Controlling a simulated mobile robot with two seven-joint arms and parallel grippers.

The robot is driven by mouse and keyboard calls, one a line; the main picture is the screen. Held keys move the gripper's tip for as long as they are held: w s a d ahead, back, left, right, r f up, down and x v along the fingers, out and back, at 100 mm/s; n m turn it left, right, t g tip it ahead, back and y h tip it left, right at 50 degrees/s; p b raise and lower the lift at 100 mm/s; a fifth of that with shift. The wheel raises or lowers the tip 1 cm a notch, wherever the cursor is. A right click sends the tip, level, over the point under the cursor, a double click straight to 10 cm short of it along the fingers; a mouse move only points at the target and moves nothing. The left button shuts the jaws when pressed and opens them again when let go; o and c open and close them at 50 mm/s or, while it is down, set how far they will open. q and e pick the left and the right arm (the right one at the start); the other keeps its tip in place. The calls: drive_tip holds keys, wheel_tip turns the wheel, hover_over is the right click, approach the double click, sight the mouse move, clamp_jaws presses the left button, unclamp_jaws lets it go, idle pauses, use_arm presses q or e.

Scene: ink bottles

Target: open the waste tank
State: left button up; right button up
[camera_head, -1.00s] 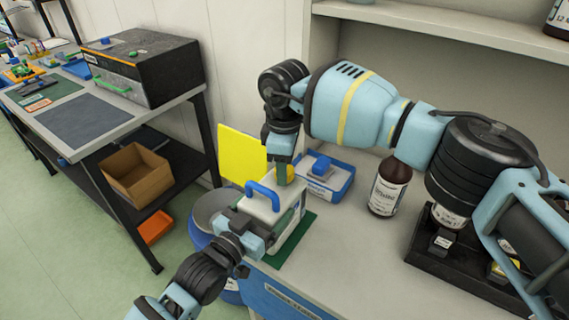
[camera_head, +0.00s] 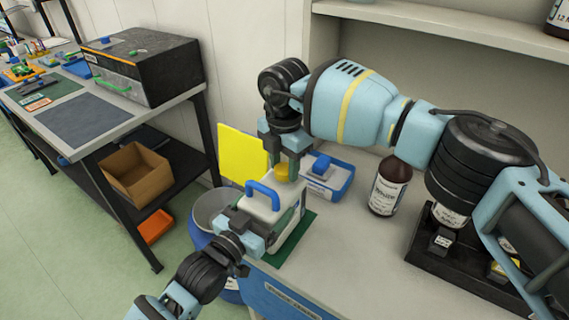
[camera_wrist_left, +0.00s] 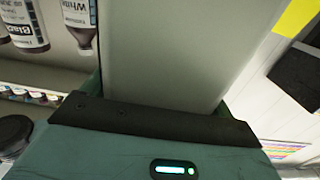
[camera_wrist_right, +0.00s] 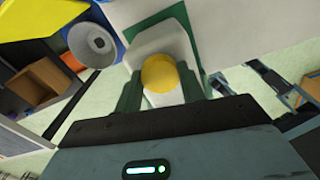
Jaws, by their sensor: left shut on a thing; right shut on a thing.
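The waste tank (camera_head: 291,221) is a white can with a blue handle (camera_head: 262,195) and a yellow cap (camera_head: 283,172) on its top. It stands upright on a green mat (camera_head: 300,236) at the counter's left end. My left gripper (camera_head: 252,232) is shut on the tank's near side; its pale wall (camera_wrist_left: 165,50) fills the left wrist view. My right gripper (camera_head: 284,162) points down from above and is shut on the yellow cap, which also shows between its fingers in the right wrist view (camera_wrist_right: 160,73). Whether the cap is loose cannot be told.
A blue-rimmed tray (camera_head: 329,182) is behind the tank. A brown bottle (camera_head: 388,188) stands to the right, near a black rack (camera_head: 455,258). A blue bin (camera_head: 202,234) stands at the counter's left side. A yellow panel (camera_head: 241,158) is behind it.

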drive_tip(key=n, duration=2.6)
drive_tip(key=shift+r+n, duration=0.1)
drive_tip(key=shift+n, duration=0.3)
drive_tip(key=n, duration=1.6)
